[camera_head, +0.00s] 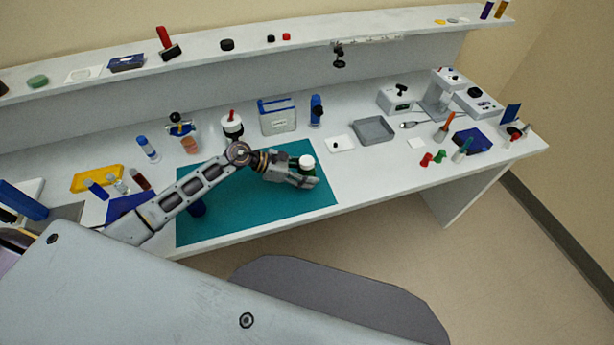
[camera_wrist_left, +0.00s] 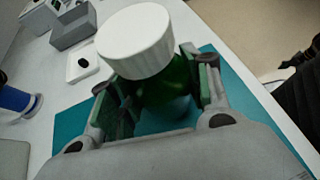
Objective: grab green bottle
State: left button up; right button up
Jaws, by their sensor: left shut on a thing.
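The green bottle (camera_wrist_left: 165,88) with a white ribbed cap (camera_wrist_left: 135,40) stands between the two fingers of my left gripper (camera_wrist_left: 155,100) in the left wrist view. The fingers close on its sides from left and right. In the head view the white cap (camera_head: 306,161) shows above my left gripper (camera_head: 303,178), which hides most of the bottle. The bottle is over the right part of the teal mat (camera_head: 260,215). I cannot tell whether its base touches the mat. My right gripper is not in view.
A blue-capped container (camera_head: 316,110), a white square with a dark dot (camera_head: 339,144) and a grey tray (camera_head: 374,130) lie behind and right of the mat. The mat's front right is clear.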

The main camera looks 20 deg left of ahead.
pick_arm(q)
notch_tip(320, 180, up, 15)
jog(key=shift+f+b, duration=0.15)
jog(key=shift+b, duration=0.75)
jog(key=shift+r, duration=0.85)
